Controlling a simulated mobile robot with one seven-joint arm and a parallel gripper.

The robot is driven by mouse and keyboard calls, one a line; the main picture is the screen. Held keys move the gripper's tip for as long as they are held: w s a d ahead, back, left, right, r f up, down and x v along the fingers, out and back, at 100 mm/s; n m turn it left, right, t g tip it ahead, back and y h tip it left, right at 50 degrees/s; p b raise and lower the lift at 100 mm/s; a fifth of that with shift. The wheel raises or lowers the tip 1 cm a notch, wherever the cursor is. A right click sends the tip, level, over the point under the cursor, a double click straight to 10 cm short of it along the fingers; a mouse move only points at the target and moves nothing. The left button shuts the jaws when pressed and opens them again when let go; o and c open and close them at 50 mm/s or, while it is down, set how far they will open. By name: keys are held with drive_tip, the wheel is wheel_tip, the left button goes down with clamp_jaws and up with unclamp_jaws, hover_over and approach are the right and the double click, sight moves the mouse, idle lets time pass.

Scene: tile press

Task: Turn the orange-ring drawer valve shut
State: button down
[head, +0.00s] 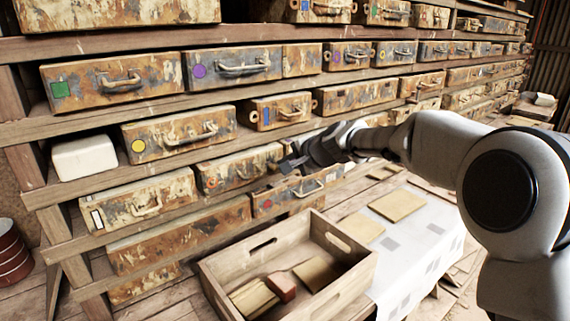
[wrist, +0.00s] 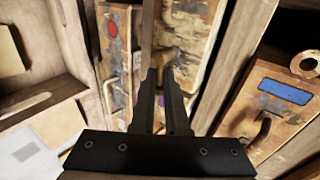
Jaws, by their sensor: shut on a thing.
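The orange-ring drawer (head: 240,170) is a rusty, paint-worn drawer in the middle of the shelf rack, with a small orange ring mark (head: 211,183) at its left. My gripper (head: 286,166) is at the right end of this drawer and hides part of its front. In the wrist view my black fingers (wrist: 160,76) are close together on a brass valve (wrist: 173,60) on the drawer front. The fingers cover its lower part, so how far it is turned cannot be told. The orange ring is not visible in the wrist view.
A drawer with a red mark (head: 291,193) lies just below, and a blue-marked drawer (head: 280,111) above. Wooden shelf boards run close on both sides of my fingers. A wooden crate (head: 222,275) with tiles and a cloth-covered table (head: 432,228) stand in front.

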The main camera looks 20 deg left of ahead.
drive_tip(key=shift+w+d+r, duration=0.2)
drive_tip(key=shift+w+d, duration=0.05)
drive_tip(key=shift+w, duration=0.1)
drive_tip(key=c, duration=0.9)
unclamp_jaws()
drive_tip(key=shift+w+f, duration=0.1)
drive_tip(key=shift+f, duration=0.05)
drive_tip(key=shift+c, duration=0.2)
drive_tip(key=b+v, duration=0.2)
drive_tip(key=v, duration=1.5)
drive_tip(key=shift+s+d, duration=0.15)
drive_tip(key=shift+s, duration=0.05)
